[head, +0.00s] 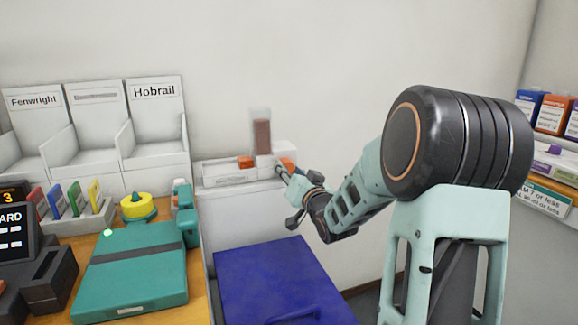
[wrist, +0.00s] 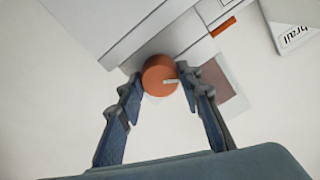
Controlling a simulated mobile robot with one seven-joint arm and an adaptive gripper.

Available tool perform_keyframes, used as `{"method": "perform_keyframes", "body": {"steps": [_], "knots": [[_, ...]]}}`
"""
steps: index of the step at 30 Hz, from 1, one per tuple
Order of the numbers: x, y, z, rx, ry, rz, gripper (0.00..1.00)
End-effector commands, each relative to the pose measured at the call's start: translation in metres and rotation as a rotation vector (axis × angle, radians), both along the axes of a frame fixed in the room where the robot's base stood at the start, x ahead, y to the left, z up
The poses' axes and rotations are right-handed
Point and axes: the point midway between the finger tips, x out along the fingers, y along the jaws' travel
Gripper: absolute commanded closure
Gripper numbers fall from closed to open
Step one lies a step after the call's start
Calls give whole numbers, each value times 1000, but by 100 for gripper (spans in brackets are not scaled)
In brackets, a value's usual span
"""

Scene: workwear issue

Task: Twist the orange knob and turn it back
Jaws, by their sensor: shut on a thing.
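The orange knob (wrist: 158,72) is a round disc with a short white mark that points right in the wrist view. In the head view the knob (head: 288,162) shows partly behind my gripper, on the right of a white device (head: 230,180). My gripper (wrist: 162,82) has one finger on each side of the knob and is shut on it. In the head view my gripper (head: 281,171) reaches in from the right, and its fingertips' contact with the knob is hard to make out there.
A second orange part (head: 245,161) sits on the device, left of a clear container (head: 262,135) with brown contents. A blue lidded bin (head: 265,275) stands in front. A teal case (head: 130,265) and a yellow knob-like item (head: 136,205) are on the left counter.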

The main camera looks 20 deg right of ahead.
Motion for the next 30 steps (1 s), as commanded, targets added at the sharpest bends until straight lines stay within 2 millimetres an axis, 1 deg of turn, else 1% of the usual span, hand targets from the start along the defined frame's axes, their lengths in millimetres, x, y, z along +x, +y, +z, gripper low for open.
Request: {"method": "perform_keyframes", "body": {"steps": [21, 30], "knots": [[0, -1, 1, 678, 0, -2, 92], [0, -1, 0, 893, -2, -2, 92]]}}
